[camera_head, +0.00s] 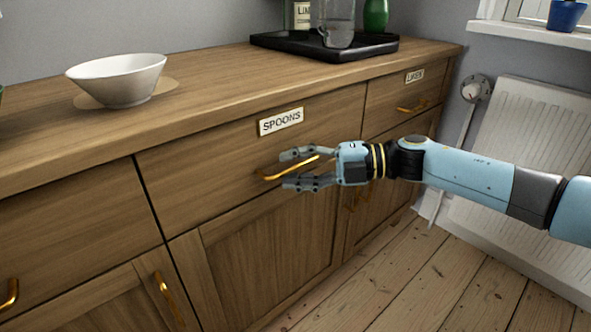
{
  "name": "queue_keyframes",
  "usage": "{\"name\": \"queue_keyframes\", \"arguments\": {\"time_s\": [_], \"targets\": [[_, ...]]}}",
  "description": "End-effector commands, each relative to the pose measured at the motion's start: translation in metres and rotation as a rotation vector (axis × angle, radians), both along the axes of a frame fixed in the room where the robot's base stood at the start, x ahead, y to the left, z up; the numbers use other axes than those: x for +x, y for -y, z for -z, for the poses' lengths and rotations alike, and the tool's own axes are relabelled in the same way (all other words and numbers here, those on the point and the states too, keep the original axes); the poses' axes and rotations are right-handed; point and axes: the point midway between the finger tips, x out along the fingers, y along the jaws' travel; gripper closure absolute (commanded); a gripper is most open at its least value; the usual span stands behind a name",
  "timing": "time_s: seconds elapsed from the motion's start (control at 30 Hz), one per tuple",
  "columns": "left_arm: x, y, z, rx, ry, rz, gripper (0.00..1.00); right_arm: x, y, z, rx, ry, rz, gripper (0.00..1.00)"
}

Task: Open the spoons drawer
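The spoons drawer (222,150) is in the middle of the wooden cabinet, with a white "SPOONS" label (281,121) at its upper right. Its front looks flush with the cabinet, so it appears closed. Its brass bar handle (291,169) sits below the label. My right gripper (285,170) reaches in from the right and is at the handle. One finger is above the bar and one below, spread apart, with the bar showing between them. Whether either finger touches the bar is not clear. My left gripper is not in view.
A drawer labelled "LINEN" (377,92) with a brass handle (412,107) is to the right. Cupboard doors (262,248) are below. A white bowl (117,78) and a black tray (384,46) with containers stand on top. A radiator (525,160) is at the right. The visible floorboards (400,280) are clear.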

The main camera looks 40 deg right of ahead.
Motion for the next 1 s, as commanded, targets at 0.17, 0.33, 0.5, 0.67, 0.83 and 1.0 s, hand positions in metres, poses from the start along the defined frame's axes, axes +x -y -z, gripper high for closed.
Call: {"name": "queue_keyframes", "arguments": {"time_s": [0.17,0.33,0.5,0.67,0.83,1.0], "targets": [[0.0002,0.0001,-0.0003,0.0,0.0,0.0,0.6,0.0,0.0,-0.0002,0.0,0.0,0.0,0.67],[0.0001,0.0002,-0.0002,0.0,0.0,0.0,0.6,-0.0001,0.0002,-0.0001,0.0,0.0,0.0,0.86],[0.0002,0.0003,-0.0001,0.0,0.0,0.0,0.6,-0.0002,0.0002,-0.0002,0.0,0.0,0.0,1.0],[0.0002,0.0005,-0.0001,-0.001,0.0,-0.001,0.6,-0.0001,0.0002,-0.0005,0.001,0.001,0.0,1.0],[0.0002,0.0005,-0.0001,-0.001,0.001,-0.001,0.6,0.0001,0.0002,-0.0009,0.001,0.0,0.0,1.0],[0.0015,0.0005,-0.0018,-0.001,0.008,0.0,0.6,-0.0031,0.0004,-0.0015,0.002,-0.001,0.0,1.0]]}}
